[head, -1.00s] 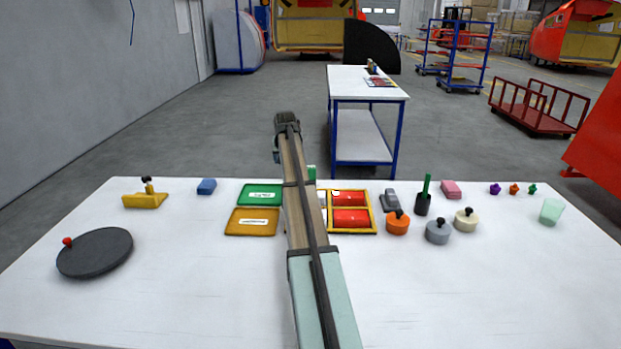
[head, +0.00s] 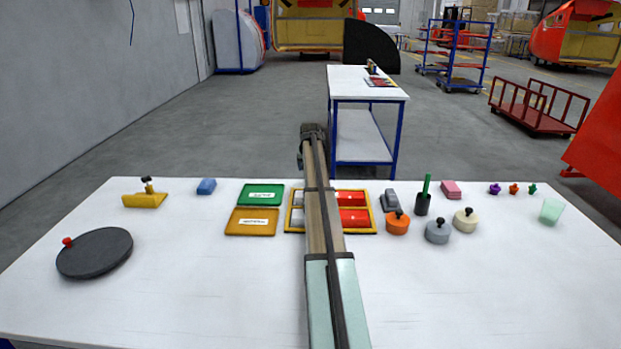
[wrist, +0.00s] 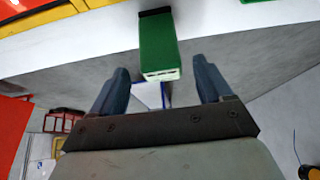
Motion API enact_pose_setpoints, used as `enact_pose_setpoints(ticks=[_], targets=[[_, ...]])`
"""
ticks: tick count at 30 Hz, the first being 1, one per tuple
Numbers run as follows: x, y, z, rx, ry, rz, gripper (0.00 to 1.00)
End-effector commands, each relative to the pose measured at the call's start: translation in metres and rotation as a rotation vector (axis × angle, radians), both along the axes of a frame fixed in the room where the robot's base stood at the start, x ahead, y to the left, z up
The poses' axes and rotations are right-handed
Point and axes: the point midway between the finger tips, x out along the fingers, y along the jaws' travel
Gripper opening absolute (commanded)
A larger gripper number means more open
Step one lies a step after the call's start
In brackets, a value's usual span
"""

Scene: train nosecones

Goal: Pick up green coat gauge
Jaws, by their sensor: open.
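The green coat gauge (wrist: 160,45) shows in the wrist view as a green block with a dark far end and a pale marked near end. It is close to the far edge of the white table. My gripper (wrist: 161,77) is open, with one dark blue finger on each side of the gauge's near end. Gaps show between the fingers and the gauge.
The white table (head: 205,290) holds a green tray (head: 262,187), an orange tray (head: 240,230) and a yellow frame (head: 372,220) with red parts, partly behind my arm. A grey block (head: 390,200) and an orange weight (head: 397,222) stand right of it. The front is clear.

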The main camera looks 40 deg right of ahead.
Motion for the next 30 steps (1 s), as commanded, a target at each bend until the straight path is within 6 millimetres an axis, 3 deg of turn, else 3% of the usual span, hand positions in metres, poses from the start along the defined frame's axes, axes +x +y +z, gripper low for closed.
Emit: enact_pose_setpoints(ticks=[8,18,25,30], targets=[[0.005,-0.004,-0.015,0.001,0.001,0.000,0.79],[0.017,-0.014,-0.051,-0.001,-0.002,0.000,0.79],[0.018,-0.015,-0.052,-0.001,-0.002,0.000,0.79],[0.017,-0.015,-0.052,-0.001,-0.002,0.000,0.63]])
